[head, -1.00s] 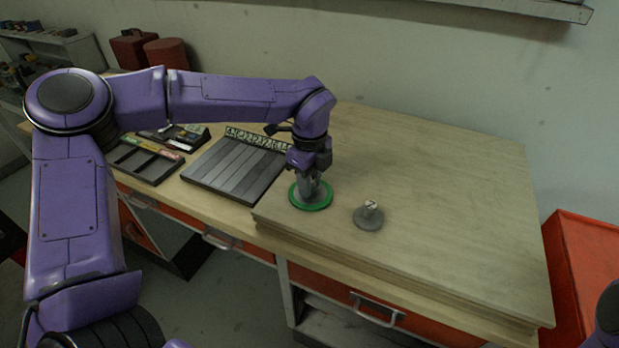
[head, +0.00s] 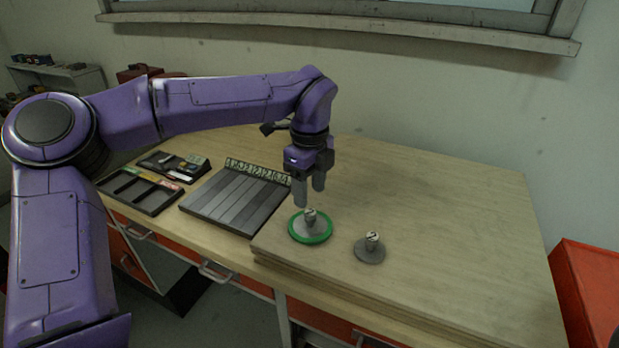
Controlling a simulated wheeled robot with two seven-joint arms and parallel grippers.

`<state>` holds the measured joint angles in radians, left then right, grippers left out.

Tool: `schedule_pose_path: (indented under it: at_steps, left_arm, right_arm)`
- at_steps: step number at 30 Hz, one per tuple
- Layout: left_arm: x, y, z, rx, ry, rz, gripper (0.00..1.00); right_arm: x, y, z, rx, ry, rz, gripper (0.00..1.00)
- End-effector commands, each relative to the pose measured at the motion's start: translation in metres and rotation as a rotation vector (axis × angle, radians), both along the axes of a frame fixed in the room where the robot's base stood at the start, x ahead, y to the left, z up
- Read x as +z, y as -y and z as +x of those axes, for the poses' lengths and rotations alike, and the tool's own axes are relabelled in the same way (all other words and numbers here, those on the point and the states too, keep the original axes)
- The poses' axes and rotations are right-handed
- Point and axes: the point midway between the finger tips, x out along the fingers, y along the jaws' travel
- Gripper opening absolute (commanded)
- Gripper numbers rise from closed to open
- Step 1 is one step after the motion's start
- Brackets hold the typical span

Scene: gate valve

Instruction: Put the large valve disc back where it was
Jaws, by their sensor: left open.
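A grey disc with an upright knob (head: 310,216) sits inside a green ring (head: 296,232) on the raised wooden board. A second grey disc with a knob marked with a dark figure (head: 371,248) stands on the bare board to the right of the ring. My left gripper (head: 309,200) is open above the ringed disc. Its fingers point down beside and above the knob, and nothing is held between them. I cannot tell which disc is larger from the marks alone. My right gripper is not in view.
A dark slotted rack (head: 235,200) with a strip of numbers lies left of the ring. A dark tray (head: 142,190) lies further left. A red cabinet (head: 590,290) stands at the right. The board's back and right are clear.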

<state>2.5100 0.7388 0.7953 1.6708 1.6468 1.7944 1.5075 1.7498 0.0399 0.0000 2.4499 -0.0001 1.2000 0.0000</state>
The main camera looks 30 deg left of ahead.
Motion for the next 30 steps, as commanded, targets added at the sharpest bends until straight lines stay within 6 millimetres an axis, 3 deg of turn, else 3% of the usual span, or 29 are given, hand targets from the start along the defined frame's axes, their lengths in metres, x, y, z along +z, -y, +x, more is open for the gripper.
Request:
schedule_pose_path:
  at_steps: [4,9,30]
  left_arm:
    - [0.031,0.000,0.001,0.001,0.003,0.001,0.54]
    - [0.048,0.000,0.000,0.000,0.000,0.000,0.54]
    - [0.049,0.000,0.000,-0.001,-0.001,0.000,0.54]
  right_arm:
    - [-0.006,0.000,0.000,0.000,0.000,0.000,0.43]
    - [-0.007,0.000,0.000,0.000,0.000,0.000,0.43]
    - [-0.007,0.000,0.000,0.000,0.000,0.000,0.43]
